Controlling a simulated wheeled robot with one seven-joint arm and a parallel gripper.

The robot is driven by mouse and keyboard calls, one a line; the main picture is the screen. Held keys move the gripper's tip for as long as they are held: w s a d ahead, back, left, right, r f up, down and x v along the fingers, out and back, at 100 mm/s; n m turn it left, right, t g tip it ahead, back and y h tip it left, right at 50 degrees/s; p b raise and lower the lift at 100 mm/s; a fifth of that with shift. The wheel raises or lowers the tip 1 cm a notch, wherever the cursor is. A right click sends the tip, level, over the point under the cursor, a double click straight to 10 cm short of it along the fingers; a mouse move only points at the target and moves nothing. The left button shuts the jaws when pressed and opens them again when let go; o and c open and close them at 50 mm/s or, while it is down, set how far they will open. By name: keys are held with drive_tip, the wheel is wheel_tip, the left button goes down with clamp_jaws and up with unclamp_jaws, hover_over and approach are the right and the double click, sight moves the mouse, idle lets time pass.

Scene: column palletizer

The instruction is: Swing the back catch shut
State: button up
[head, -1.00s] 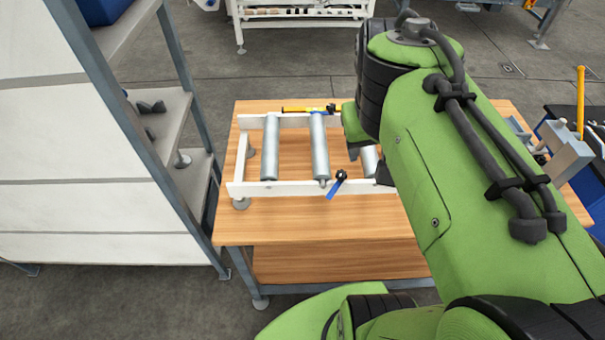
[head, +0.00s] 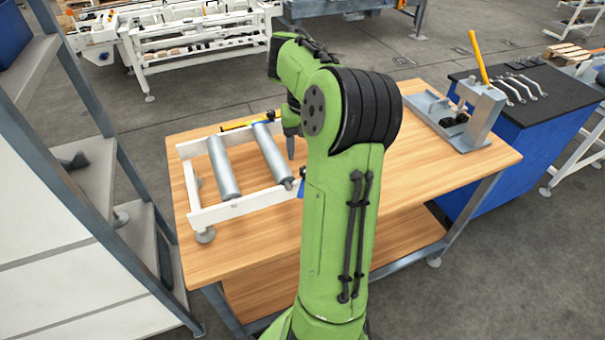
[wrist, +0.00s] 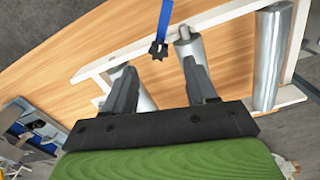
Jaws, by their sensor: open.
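A white roller frame (head: 240,210) with grey rollers stands on the wooden table. A yellow bar (head: 240,124) lies along its back rail; it looks like the back catch, but its exact position is hard to judge. A blue lever with a black knob sits at the front rail, and in the wrist view this blue lever (wrist: 165,18) points away from the rail. My gripper (wrist: 160,85) is open and empty above the frame, with a roller showing between its fingers. In the head view my arm mostly hides my gripper and covers the frame's right end. The wrist view does not show the yellow bar.
A grey fixture (head: 470,115) with a yellow handle stands at the table's right. A blue cabinet with a black top (head: 530,110) stands beyond it. A shelf rack (head: 85,130) rises on the left. The table's right front is clear.

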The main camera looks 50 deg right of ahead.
sight(303, 182)
wheel_tip(303, 182, down, 6)
drive_tip(key=shift+d+b, duration=0.1)
drive_tip(key=shift+b, duration=0.65)
drive_tip(key=shift+s, duration=0.1)
